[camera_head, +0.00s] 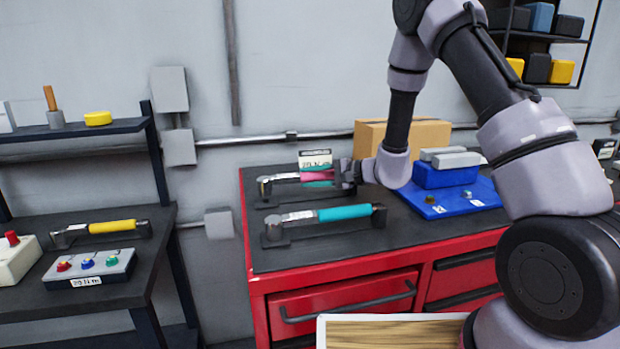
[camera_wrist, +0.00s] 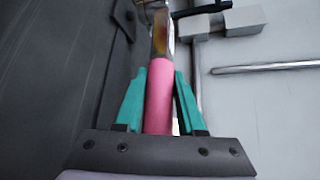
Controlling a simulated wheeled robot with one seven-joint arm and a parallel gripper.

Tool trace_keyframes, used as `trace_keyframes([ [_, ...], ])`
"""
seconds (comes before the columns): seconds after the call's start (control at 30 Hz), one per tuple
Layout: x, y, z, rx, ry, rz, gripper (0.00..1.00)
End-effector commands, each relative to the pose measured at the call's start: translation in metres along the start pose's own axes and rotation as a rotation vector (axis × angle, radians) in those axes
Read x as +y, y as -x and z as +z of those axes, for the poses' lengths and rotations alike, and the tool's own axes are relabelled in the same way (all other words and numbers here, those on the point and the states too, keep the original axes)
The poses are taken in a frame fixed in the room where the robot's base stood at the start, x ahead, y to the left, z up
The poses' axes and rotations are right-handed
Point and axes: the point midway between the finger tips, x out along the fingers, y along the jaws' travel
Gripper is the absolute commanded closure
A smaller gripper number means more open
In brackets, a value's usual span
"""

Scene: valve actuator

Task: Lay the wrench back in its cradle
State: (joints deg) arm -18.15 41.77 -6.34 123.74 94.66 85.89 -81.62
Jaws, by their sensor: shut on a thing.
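My gripper (camera_head: 319,175) is shut on the pink handle of a wrench (camera_head: 285,178) above the back of the red cabinet's dark top. The wrist view shows the pink wrench handle (camera_wrist: 159,95) between the teal fingers of my gripper (camera_wrist: 160,75), with the metal shaft running on beyond them. The wrench lies about level, its metal head at the left over a dark cradle block (camera_head: 268,201). I cannot tell whether it touches the cradle. My gripper and wrist hide its right end.
A teal-handled wrench (camera_head: 345,213) lies in a cradle just in front. A blue tray (camera_head: 436,208) with a blue box is to the right, a cardboard box (camera_head: 432,133) behind. A yellow-handled wrench (camera_head: 112,226) lies on the left bench. The wall stands close behind the cabinet.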

Motion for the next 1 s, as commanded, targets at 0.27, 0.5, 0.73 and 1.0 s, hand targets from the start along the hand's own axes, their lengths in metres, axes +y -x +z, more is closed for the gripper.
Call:
trace_keyframes([
  [0.27, -0.0011, -0.0001, -0.0001, 0.000, 0.000, -0.002, 1.00],
  [0.5, -0.0012, -0.0002, 0.0001, 0.000, 0.000, -0.003, 1.00],
  [0.73, 0.0007, -0.0006, -0.0005, 0.000, 0.000, -0.002, 1.00],
  [1.0, 0.0068, -0.0022, -0.0025, 0.000, -0.001, -0.002, 1.00],
])
